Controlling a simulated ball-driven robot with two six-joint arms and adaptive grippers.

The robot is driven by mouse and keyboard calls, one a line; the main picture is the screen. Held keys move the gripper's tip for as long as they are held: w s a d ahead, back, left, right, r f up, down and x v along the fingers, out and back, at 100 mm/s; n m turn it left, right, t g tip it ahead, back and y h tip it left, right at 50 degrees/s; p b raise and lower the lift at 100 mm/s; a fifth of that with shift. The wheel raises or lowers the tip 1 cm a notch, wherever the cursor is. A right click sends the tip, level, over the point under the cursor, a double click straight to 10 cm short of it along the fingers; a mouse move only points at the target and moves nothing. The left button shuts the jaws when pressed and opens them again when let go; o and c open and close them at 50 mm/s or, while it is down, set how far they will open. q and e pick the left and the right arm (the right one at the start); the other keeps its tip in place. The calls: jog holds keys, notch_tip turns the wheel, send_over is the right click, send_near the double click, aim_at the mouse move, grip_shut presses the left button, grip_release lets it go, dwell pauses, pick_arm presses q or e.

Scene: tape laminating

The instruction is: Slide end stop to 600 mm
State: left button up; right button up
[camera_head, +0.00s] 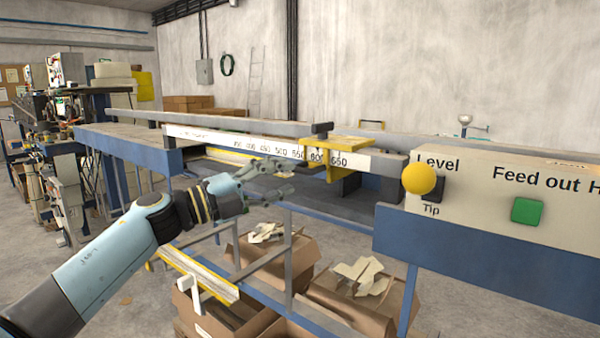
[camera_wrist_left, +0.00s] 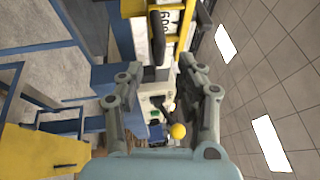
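The yellow end stop (camera_head: 322,174) sits on the white measuring scale (camera_head: 237,141) of the rail. The number 600 shows at the stop, with 550 just left and 650 just right of it. My left gripper (camera_head: 272,179) is in front of the rail, to the left of and a little below the stop, apart from it. In the left wrist view its two fingers (camera_wrist_left: 166,82) are spread with nothing held between them. There the yellow stop (camera_wrist_left: 182,40) and part of the number 600 show beyond the fingertips. My right gripper is out of view.
A control panel (camera_head: 470,214) with a yellow ball-ended lever (camera_head: 419,179) and a green button (camera_head: 527,210) stands to the right. Cardboard boxes (camera_head: 365,310) with scraps stand under the blue frame. A grey bar (camera_head: 215,121) runs above the scale.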

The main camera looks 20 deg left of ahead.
pick_arm(q)
jog(key=r+v, duration=0.1)
jog(key=v, duration=0.5)
jog(key=shift+s+f, duration=0.2)
jog(key=shift+f, duration=0.3)
